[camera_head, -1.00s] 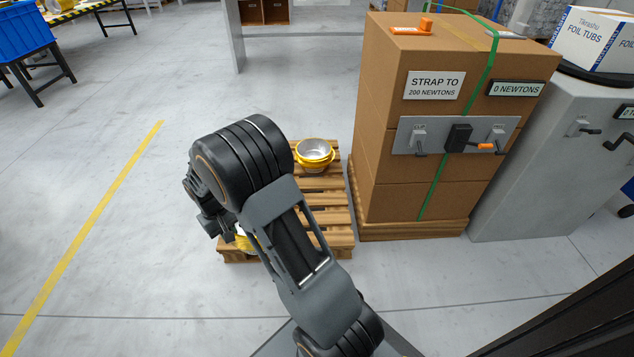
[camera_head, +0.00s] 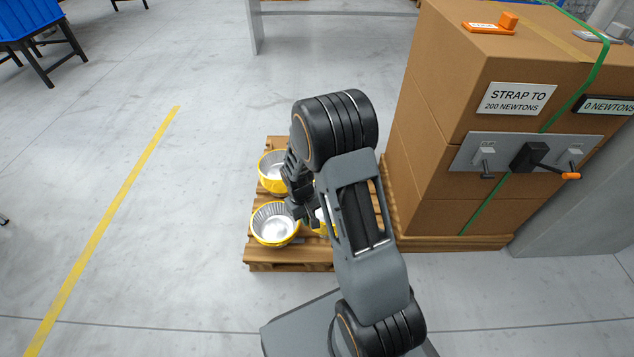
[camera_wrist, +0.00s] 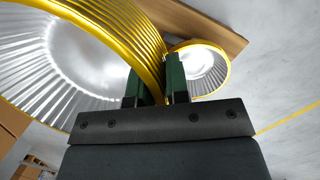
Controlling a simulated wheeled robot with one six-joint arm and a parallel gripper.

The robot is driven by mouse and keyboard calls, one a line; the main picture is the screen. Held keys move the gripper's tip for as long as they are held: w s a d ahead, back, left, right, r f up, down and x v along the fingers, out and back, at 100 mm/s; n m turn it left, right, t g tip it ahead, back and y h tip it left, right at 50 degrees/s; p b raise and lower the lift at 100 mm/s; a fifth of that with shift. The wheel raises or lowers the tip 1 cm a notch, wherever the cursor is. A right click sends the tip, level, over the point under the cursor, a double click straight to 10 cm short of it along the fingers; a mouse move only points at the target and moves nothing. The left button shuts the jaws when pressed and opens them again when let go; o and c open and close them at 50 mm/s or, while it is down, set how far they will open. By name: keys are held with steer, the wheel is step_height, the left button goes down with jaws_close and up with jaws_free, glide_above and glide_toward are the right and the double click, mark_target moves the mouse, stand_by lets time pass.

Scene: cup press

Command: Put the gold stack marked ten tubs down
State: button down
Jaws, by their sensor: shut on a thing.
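Gold-rimmed foil tub stacks stand on a wooden pallet (camera_head: 290,266) in the head view. One stack (camera_head: 272,172) is at the back left, another (camera_head: 275,224) at the front left. A third gold piece (camera_head: 323,222) shows beside my gripper, mostly hidden by my arm. My gripper (camera_head: 306,215) points down among them. In the wrist view my gripper (camera_wrist: 157,88) is shut on the ribbed wall of a gold stack (camera_wrist: 75,50), nested rims between its green fingers. Another gold tub (camera_wrist: 203,70) lies beyond. I cannot read any mark, nor tell whether the held stack touches the pallet.
A tall strapped carton stack (camera_head: 435,120) stands close right of the pallet, with a sign (camera_head: 517,98) reading "strap to 200 newtons" and a lever panel (camera_head: 530,155). A yellow floor line (camera_head: 110,225) runs at left. The floor between is clear.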

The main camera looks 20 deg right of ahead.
steer(key=s+d+f+n, duration=0.1)
steer(key=s+f+n, duration=0.1)
steer(key=s+f, duration=0.5)
steer(key=shift+h, duration=0.4)
steer(key=w+d+f, duration=0.1)
steer(key=w, duration=0.1)
steer(key=w+d+f+b, duration=0.1)
steer(key=d, duration=0.1)
steer(key=w+d+f, duration=0.2)
steer(key=shift+w, duration=0.3)
steer(key=w+d+f+b, duration=0.3)
steer(key=w+f+b, duration=0.1)
steer(key=f, duration=0.5)
steer(key=shift+w+d+b, duration=0.2)
steer(key=shift+w+b, duration=0.2)
steer(key=shift+b, duration=0.4)
